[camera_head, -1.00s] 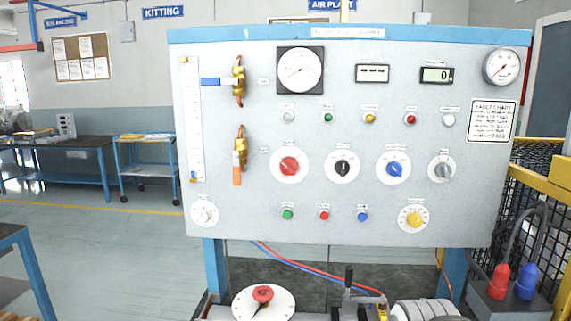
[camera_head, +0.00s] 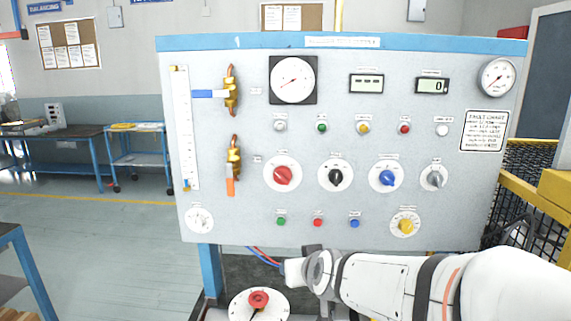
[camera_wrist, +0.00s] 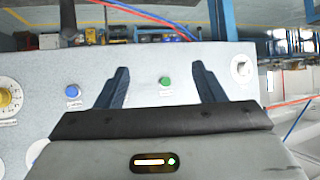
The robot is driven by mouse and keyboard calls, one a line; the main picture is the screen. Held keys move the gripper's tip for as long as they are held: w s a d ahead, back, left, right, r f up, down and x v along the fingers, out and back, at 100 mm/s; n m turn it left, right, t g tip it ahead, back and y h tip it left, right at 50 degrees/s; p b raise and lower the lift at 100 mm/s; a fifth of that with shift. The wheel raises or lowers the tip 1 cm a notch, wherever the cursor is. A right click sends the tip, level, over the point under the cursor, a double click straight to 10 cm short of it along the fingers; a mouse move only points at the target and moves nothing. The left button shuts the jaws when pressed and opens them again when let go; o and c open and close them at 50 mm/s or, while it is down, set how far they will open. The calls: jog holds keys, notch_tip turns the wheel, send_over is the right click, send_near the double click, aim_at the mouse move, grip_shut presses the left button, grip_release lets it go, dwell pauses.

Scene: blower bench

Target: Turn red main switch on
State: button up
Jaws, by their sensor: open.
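The red main switch (camera_head: 282,174) is a red rotary knob on a round white dial, at the left of the knob row on the upright grey panel (camera_head: 230,225). I cannot read its setting. My gripper (camera_wrist: 160,69) is open and empty in the wrist view, with its two dark fingers apart in front of the lower panel. A green button (camera_wrist: 165,81) shows between the fingers. The red switch does not show in the wrist view. In the head view my arm comes in from the lower right, below the panel, and I cannot make out the fingers there.
Black (camera_head: 336,175), blue (camera_head: 387,177) and grey (camera_head: 434,177) knobs stand right of the red one. A brass valve with an orange handle (camera_head: 231,186) is close on its left. Small buttons and a yellow knob (camera_head: 406,225) lie below.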

jog(key=w+a+r+t+p, duration=0.3)
jog(key=w+a+r, duration=0.15)
jog(key=r, duration=0.25)
jog(key=m+t+h+p, duration=0.2)
jog(key=t+h+p, duration=0.15)
jog(key=h, duration=0.25)
send_near(281, 179)
jog(key=w, duration=0.2)
jog(key=shift+t+y, duration=0.25)
jog(key=shift+y, duration=0.05)
jog(key=w+p, duration=0.1)
jog(key=w, duration=0.2)
jog(key=w+d+p, duration=0.1)
jog(key=w, duration=0.3)
jog(key=shift+d+f, duration=0.2)
jog(key=shift+d, duration=0.05)
jog(key=c, duration=1)
